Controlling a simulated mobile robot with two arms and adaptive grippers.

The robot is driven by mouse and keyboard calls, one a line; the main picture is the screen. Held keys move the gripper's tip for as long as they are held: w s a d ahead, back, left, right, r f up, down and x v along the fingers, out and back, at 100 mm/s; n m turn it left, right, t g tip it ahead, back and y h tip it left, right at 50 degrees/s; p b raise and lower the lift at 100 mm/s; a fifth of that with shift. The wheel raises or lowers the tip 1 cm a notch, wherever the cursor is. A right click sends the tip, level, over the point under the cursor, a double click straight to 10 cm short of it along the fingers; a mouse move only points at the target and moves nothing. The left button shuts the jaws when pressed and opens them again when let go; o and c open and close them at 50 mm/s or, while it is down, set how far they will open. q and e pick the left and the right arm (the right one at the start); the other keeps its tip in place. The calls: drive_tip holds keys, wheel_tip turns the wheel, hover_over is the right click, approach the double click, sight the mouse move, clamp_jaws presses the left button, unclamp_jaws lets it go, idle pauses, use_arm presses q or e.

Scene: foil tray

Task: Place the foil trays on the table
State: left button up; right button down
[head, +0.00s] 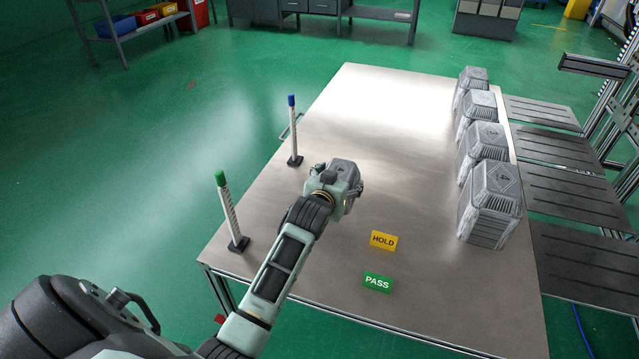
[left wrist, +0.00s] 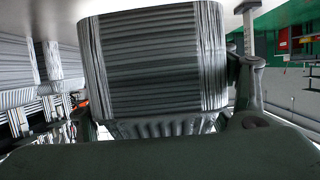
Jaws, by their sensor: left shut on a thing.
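My left gripper (head: 343,187) is over the left-middle part of the metal table (head: 390,130), shut on a stack of grey foil trays (head: 346,170). The held stack fills the middle of the left wrist view (left wrist: 155,65), with a finger at each side. Whether its base touches the table is hidden. Several other foil tray stacks stand in a row along the table's right edge; the nearest is the largest in view (head: 490,205), and the farthest (head: 473,77) is near the back corner. My right gripper is not in view.
Two upright posts, one green-topped (head: 228,208) and one blue-topped (head: 293,130), stand at the table's left edge. Dark slotted panels (head: 585,255) adjoin the right edge. The table's centre back is clear.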

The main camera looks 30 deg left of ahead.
use_arm(q)
drive_tip(key=s+a+f, duration=0.1)
drive_tip(key=s+a, duration=0.1)
drive_tip(key=s+a+f, duration=0.1)
drive_tip(key=a+f, duration=0.1)
drive_tip(key=s+a+f+b, duration=0.1)
drive_tip(key=s+a+f, duration=0.1)
drive_tip(key=shift+s+a+f, duration=0.1)
drive_tip(key=shift+s+a, duration=0.2)
drive_tip(key=shift+a, duration=0.05)
wheel_tip(320, 180, down, 3)
drive_tip(key=shift+f+b, duration=0.1)
drive_tip(key=shift+b, duration=0.35)
drive_tip(key=shift+f, duration=0.4)
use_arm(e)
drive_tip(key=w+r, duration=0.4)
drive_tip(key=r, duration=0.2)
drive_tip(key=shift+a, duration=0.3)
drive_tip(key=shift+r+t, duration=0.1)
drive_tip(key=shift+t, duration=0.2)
use_arm(q)
drive_tip(key=o, duration=0.8)
drive_tip(key=shift+f, duration=0.15)
drive_tip(key=o, duration=0.5)
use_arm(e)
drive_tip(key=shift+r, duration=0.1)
